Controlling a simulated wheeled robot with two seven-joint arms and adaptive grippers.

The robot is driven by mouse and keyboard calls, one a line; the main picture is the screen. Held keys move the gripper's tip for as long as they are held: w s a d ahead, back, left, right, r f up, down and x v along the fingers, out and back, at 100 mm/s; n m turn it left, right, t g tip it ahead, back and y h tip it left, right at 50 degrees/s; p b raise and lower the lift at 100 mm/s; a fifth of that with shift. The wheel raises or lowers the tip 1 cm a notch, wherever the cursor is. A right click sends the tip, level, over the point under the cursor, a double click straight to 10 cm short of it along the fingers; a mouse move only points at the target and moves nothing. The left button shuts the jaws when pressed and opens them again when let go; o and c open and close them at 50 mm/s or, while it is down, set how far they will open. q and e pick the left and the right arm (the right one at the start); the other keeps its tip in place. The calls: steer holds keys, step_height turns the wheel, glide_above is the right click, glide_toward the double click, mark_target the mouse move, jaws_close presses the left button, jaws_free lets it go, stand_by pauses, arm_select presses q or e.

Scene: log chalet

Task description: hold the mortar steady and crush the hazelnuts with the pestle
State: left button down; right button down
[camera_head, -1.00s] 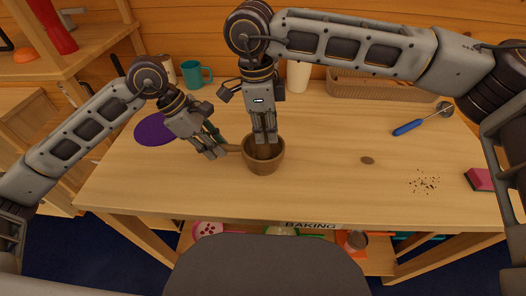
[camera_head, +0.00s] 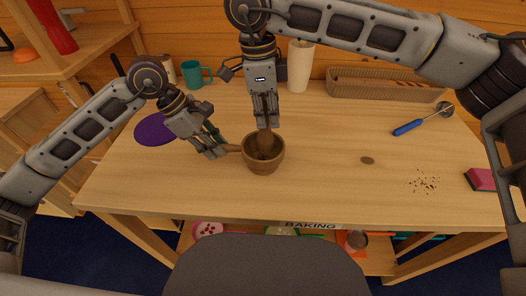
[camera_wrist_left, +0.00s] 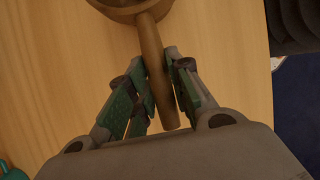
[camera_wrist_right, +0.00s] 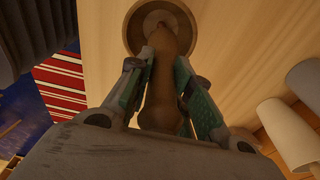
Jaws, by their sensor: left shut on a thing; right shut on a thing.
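The brown wooden mortar (camera_head: 264,160) stands upright on the table, and its side handle (camera_wrist_left: 154,70) points left toward my left gripper. My left gripper (camera_head: 218,150) is shut on that handle. My right gripper (camera_head: 266,122) is above the mortar, shut on the wooden pestle (camera_wrist_right: 163,95). The pestle's lower end is in or just over the mortar's bowl; I cannot tell whether it touches the bottom. The mortar also shows in the right wrist view (camera_wrist_right: 133,40). Something brown lies in the bowl, but I cannot make out the hazelnuts clearly.
A purple disc (camera_head: 155,130) and a teal mug (camera_head: 196,75) are at the left. A white cylinder (camera_head: 299,68) and a long basket (camera_head: 385,85) stand at the back. A blue-handled utensil (camera_head: 420,122), crumbs (camera_head: 424,183) and a pink sponge (camera_head: 480,179) lie at the right.

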mark_target(269, 135)
steer(key=shift+f, duration=0.2)
steer(key=shift+f, duration=1.55)
steer(key=shift+r, duration=0.1)
steer(key=shift+r, duration=4.65)
arm_select(q)
steer(key=c, duration=1.2)
jaws_free()
steer(key=shift+r, duration=0.1)
